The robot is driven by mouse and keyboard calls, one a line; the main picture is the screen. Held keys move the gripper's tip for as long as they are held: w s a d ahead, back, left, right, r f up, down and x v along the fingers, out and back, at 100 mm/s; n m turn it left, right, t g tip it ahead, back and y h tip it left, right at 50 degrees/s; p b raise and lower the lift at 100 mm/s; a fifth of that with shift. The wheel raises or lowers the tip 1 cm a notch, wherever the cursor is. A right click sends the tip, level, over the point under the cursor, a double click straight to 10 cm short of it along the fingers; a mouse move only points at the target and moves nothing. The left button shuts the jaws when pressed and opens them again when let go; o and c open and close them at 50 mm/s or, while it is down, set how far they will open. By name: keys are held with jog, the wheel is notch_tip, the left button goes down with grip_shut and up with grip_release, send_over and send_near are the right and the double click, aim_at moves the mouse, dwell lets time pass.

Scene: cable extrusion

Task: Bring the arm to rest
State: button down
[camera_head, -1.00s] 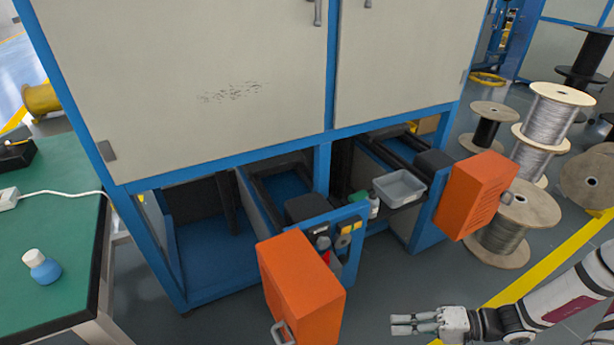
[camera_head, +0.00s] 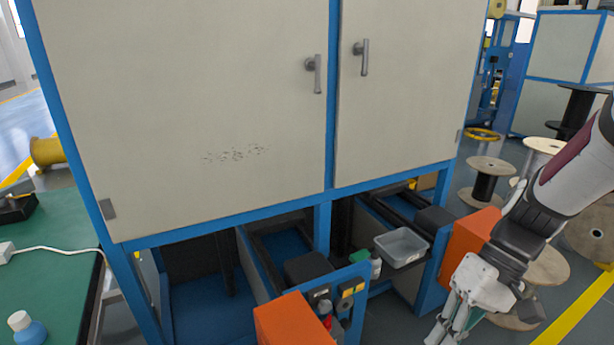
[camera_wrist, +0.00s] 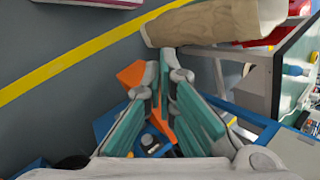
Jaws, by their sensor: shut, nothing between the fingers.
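My gripper (camera_head: 447,335) hangs at the lower right in the head view, its fingers pointing down beside the right orange box. It is shut and empty. In the wrist view the fingertips of my gripper (camera_wrist: 162,72) meet near the middle of the picture, with teal pads on the fingers. My forearm rises from the gripper to the right edge of the head view and covers part of the right orange box and some spools.
A beige cabinet (camera_head: 200,110) on a blue frame fills the middle. Orange boxes (camera_head: 290,318) (camera_head: 468,240) stick out in front. A grey tray (camera_head: 402,247) sits between them. A green table (camera_head: 60,265) holds a blue bottle (camera_head: 30,332). Wooden spools (camera_head: 492,165) stand at right.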

jog(key=s+a+r+m+t+h, duration=0.15)
jog(key=s+r+t+h, duration=0.4)
jog(key=s+r, duration=0.8)
notch_tip(320, 180, up, 13)
jog(key=t+p, duration=0.2)
jog(key=p, duration=1)
jog(key=shift+f+p, duration=0.15)
jog(key=shift+p, duration=0.2)
jog(key=shift+w, duration=0.15)
